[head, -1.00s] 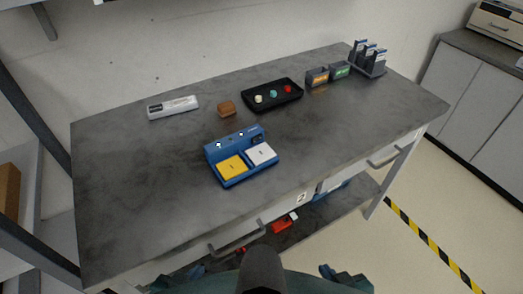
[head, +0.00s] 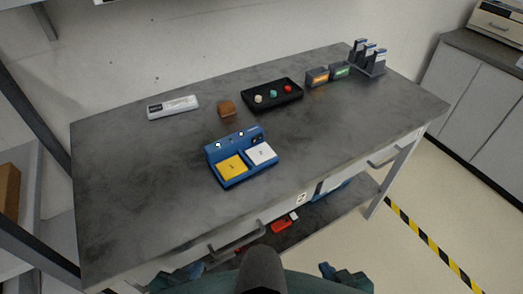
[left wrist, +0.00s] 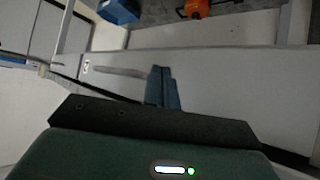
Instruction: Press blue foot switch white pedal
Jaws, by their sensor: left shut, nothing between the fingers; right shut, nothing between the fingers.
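The blue foot switch (head: 213,153) sits on the grey bench top, near the middle front. Its white pedal (head: 261,154) is on the right and its yellow pedal (head: 232,168) on the left. Nothing touches either pedal. My left gripper (head: 197,267) is low at the bottom edge of the head view, in front of the bench and well apart from the switch. The left wrist view shows its two blue fingers (left wrist: 163,82) shut together and empty. My right gripper (head: 326,268) is at the bottom edge, to the right, also shut and away from the switch.
Behind the switch are a brown block (head: 226,108), a white labelled device (head: 173,107), a black tray (head: 272,95) with coloured buttons, and small labelled boxes (head: 318,77). The bench top (head: 130,190) is clear at left and right. Drawer handles (head: 237,243) stick out in front.

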